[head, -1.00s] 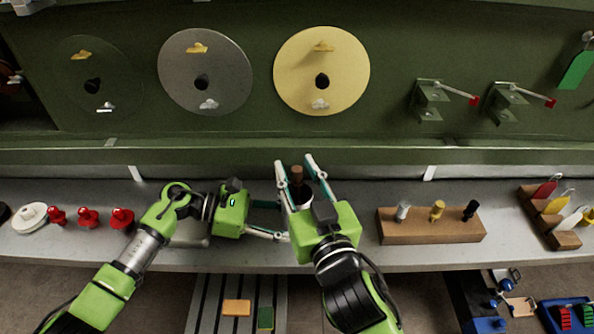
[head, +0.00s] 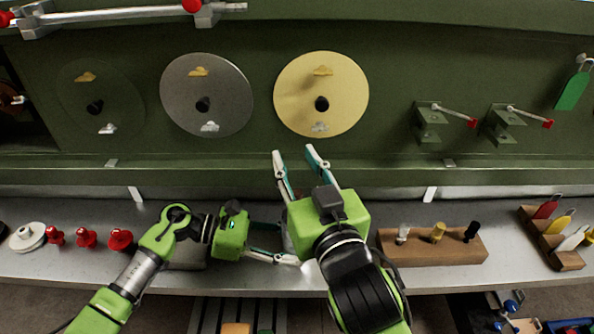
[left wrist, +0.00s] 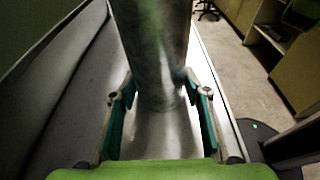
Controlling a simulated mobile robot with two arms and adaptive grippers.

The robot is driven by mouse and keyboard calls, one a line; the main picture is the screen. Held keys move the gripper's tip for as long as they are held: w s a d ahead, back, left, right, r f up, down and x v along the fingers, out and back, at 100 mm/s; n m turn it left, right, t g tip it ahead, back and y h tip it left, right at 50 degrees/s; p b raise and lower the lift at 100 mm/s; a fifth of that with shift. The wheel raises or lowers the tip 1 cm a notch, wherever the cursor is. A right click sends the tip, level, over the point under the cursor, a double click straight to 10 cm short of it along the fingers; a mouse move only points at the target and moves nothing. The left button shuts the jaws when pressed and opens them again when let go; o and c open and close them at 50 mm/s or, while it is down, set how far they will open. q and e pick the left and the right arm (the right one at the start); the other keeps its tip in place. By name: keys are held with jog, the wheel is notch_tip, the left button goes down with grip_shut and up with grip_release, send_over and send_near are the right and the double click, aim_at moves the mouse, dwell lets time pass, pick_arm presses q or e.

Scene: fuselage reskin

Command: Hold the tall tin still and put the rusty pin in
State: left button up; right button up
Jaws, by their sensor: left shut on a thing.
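The tall tin is a grey metal cylinder (left wrist: 155,60) standing upright between the fingers of my left gripper (left wrist: 158,112) in the left wrist view. In the head view the left gripper (head: 280,243) is shut on it from the left, and my right gripper hides most of the tin. My right gripper (head: 296,152) is open above and in front of the tin, its fingers pointing at the green wall, with nothing between them. I do not see the rusty pin in any current view; the tin's mouth is hidden too.
A wooden block (head: 430,248) with silver, yellow and black pins stands on the grey bench (head: 350,215) to the right. Red knobs (head: 120,240) stand at the left. Discs (head: 345,90) and clamps (head: 430,120) are on the green wall. A tool rack (head: 550,243) is at far right.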

jog(key=shift+r, duration=0.25)
pick_arm(q)
jog(key=o, duration=0.9)
